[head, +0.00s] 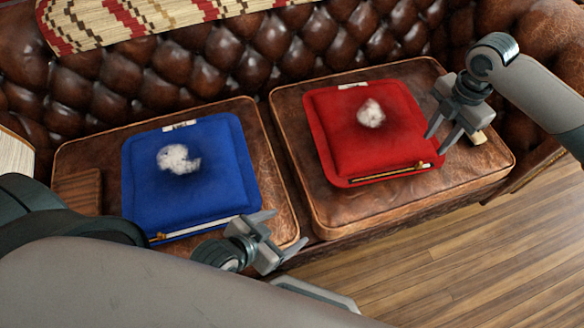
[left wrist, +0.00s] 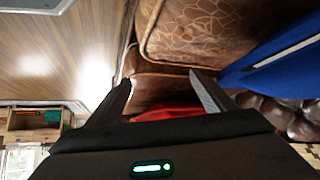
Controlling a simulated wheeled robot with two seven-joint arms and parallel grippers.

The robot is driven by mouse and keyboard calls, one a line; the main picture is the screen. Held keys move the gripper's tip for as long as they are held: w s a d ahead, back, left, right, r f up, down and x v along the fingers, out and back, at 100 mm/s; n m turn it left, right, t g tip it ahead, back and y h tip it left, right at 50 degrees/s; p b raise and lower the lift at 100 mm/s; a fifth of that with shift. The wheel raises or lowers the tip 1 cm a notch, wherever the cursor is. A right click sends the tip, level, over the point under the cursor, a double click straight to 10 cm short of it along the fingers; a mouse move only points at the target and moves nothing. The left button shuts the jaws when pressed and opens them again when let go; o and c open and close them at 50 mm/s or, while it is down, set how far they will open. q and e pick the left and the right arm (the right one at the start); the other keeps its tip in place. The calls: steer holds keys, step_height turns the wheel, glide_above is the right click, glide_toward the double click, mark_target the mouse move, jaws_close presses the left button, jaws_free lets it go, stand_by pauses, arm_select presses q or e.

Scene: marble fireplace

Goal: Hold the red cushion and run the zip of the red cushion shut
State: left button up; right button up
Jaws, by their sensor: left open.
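The red cushion (head: 335,135) lies flat on the right seat pad, with a white fluffy patch (head: 370,113) on top. A gold-coloured zip (head: 390,174) runs along its front edge; a small pull seems to sit near the right end. How far the zip is closed is too small to tell. My right gripper (head: 435,145) is open and empty at the cushion's right edge; whether it touches is unclear. My left gripper (head: 290,228) is open and empty, in front of the gap between the seat pads. In the left wrist view the red cushion (left wrist: 168,113) shows beyond its fingers.
A blue cushion (head: 215,165) with a white patch and front zip lies on the left seat pad (head: 85,155). A small pale block (head: 478,138) sits by my right gripper. The tufted backrest (head: 240,65) stands behind. Wooden floor (head: 450,250) is clear in front.

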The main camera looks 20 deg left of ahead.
mark_target(326, 134)
arm_select(q)
steer(key=w+a+r+m+t, duration=0.1)
steer(key=w+r+m+t, duration=0.2)
steer(key=w+m, duration=0.3)
steer(key=w+a+r+m+t, duration=0.2)
steer(key=w+m, duration=0.4)
steer(key=m, duration=0.6)
steer(key=shift+r+t, duration=0.6)
steer(key=shift+r, duration=0.05)
steer(key=shift+w, duration=0.25)
steer(key=x, duration=1.7)
steer(key=shift+w, duration=0.1)
steer(key=c, duration=1.2)
arm_select(e)
steer(key=shift+c, duration=0.7)
jaws_close()
steer(key=s+a+m+t+h, duration=0.1)
steer(key=s+a+m+h, duration=0.1)
steer(key=s+a, duration=0.3)
steer(key=shift+a+m, duration=0.4)
steer(key=shift+a, duration=1)
